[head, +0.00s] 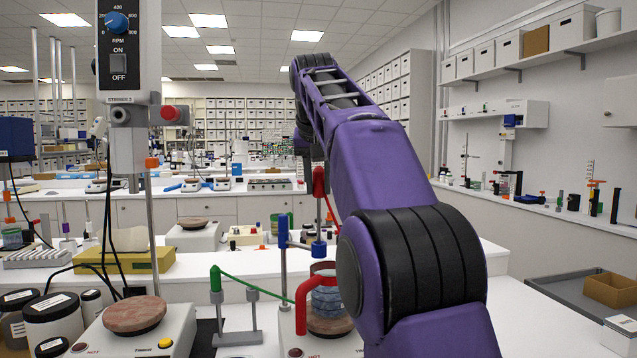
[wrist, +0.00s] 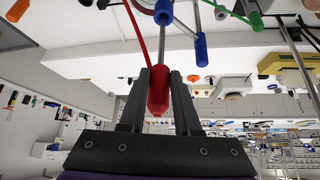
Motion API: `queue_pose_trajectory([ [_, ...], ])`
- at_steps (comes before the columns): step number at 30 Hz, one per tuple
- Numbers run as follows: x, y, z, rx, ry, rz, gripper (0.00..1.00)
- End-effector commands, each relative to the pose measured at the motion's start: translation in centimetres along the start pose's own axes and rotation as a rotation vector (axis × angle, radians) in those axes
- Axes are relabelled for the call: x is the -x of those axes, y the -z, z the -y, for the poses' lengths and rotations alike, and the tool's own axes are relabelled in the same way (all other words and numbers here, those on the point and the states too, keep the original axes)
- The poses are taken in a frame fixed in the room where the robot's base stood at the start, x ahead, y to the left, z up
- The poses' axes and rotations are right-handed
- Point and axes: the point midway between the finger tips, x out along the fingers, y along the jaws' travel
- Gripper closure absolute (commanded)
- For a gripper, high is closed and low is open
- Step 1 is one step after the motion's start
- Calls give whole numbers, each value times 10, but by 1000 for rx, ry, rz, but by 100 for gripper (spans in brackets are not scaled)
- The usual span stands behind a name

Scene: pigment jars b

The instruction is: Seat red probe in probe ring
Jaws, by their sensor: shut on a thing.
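The red probe has a red handle (head: 318,182) with a thin metal shaft and a red cable. In the wrist view, my gripper (wrist: 157,78) is shut on the red handle (wrist: 158,98). In the head view, the handle stands roughly upright, left of my purple arm, which hides much of the gripper. A blue piece (head: 319,249), which looks like the probe ring, sits at the shaft's lower end, above a vessel. It also shows in the wrist view (wrist: 164,13). I cannot tell whether the shaft is inside it or just in front.
A bluish vessel (head: 325,298) with a red rim and handle stands on a hotplate under the probe. A blue-topped post (head: 283,232) is close on the left. A green-topped stand (head: 215,280) with a green cable is further left. A tall stirrer column stands at far left.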

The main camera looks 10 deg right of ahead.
Motion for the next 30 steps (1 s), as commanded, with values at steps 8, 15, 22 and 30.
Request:
queue_pose_trajectory([
  [8,-7,-5,0,0,0,0,100],
  [15,-11,-8,0,0,0,-1,100],
  [22,-16,-11,0,0,0,0,100],
  [30,-21,-15,0,0,0,-1,100],
])
